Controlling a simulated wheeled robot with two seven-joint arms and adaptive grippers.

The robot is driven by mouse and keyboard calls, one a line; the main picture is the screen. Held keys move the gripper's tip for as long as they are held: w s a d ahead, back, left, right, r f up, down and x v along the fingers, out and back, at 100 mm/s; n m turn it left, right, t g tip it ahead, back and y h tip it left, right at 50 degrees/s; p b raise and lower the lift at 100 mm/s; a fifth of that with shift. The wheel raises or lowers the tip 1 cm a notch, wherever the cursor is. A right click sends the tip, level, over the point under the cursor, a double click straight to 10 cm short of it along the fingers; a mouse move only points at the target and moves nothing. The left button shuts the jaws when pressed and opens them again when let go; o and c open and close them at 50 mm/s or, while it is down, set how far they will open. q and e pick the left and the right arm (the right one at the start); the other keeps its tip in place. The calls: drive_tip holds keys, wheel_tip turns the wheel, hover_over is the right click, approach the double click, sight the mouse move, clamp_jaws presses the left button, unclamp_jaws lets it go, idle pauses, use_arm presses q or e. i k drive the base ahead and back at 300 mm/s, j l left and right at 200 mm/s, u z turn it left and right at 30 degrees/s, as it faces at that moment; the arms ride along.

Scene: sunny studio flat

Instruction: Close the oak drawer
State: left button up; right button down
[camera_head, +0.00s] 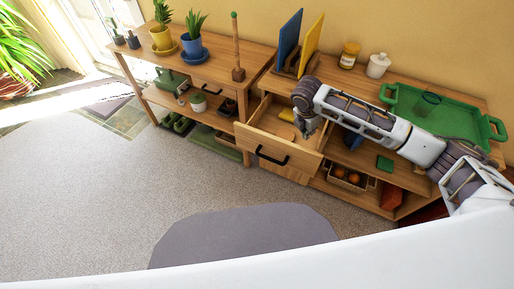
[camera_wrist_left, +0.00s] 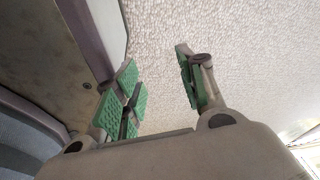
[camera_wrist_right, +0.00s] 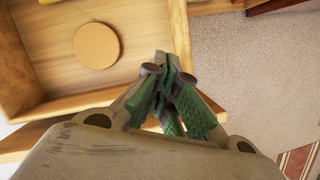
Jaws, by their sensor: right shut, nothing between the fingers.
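The oak drawer (camera_head: 256,145) is pulled well out of the wooden unit, with a black bar handle (camera_head: 272,158) on its front. A yellow item (camera_head: 287,115) lies inside it. The drawer's inside (camera_wrist_right: 135,35) fills the upper left of the right wrist view, with a round wooden disc (camera_wrist_right: 97,45) on its floor. My right gripper (camera_head: 305,130) points down at the drawer's right side. Its fingers (camera_wrist_right: 166,68) are shut and empty, close to the drawer wall; I cannot tell if they touch it. My left gripper (camera_wrist_left: 158,82) is open and empty over carpet, outside the head view.
The unit's top holds blue (camera_head: 289,42) and yellow boards (camera_head: 312,45), jars and a green tray (camera_head: 450,125). A basket (camera_head: 347,178) sits low on the right. A plant bench (camera_head: 225,68) stands left. Open carpet (camera_head: 120,190) and a grey rug (camera_head: 245,235) lie in front.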

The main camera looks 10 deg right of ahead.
sight(258, 137)
drive_tip(key=k+j+z, duration=0.1)
drive_tip(key=z, duration=0.25)
drive_tip(key=k+j+z, duration=0.15)
drive_tip(key=z, duration=0.2)
drive_tip(key=j+u, duration=0.1)
drive_tip(key=u, duration=0.3)
drive_tip(key=j+u, duration=0.1)
drive_tip(key=u, duration=0.3)
drive_tip(key=j+u, duration=0.1)
drive_tip(key=u, duration=0.3)
